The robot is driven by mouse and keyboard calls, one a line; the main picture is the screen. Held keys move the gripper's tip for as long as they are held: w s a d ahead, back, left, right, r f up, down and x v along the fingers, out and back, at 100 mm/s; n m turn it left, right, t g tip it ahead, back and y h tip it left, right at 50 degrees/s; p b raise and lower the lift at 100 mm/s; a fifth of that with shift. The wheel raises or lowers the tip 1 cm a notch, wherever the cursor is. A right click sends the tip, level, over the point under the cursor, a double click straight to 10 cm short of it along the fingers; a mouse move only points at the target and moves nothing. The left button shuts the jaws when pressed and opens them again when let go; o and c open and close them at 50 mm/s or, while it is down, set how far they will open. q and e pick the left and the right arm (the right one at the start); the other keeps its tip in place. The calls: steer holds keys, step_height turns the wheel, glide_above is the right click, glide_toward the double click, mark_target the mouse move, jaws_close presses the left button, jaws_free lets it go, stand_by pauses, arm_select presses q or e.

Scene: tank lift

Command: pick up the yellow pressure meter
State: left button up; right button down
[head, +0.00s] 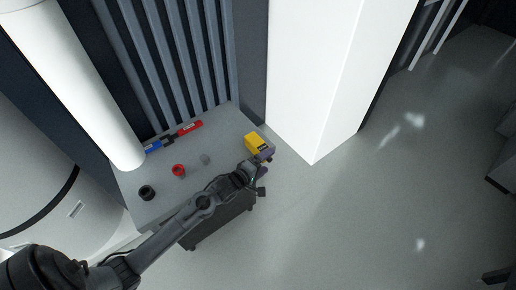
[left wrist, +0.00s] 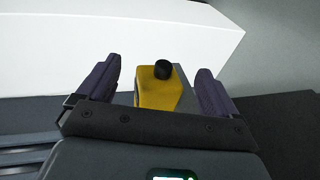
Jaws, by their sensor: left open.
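The yellow pressure meter (head: 254,142) sits at the right end of the grey bench top in the head view. In the left wrist view the yellow meter (left wrist: 157,88) has a black round knob on top and lies between the two fingers. My left gripper (head: 265,162) is at the meter's near right side in the head view. In the left wrist view my left gripper (left wrist: 152,85) is open, with a purple-grey finger on each side of the meter and gaps visible. The meter's lower part is hidden by the gripper body. My right gripper is not in view.
On the grey bench top (head: 222,125) are a red ring-like part (head: 178,170), a black one (head: 146,192) and a blue and red tool (head: 173,137). A white pillar (head: 312,75) stands close behind the meter. Open floor (head: 400,200) lies to the right.

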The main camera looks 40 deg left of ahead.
arm_select(q)
steer(key=shift+x, duration=1)
steer(key=shift+a, duration=0.1)
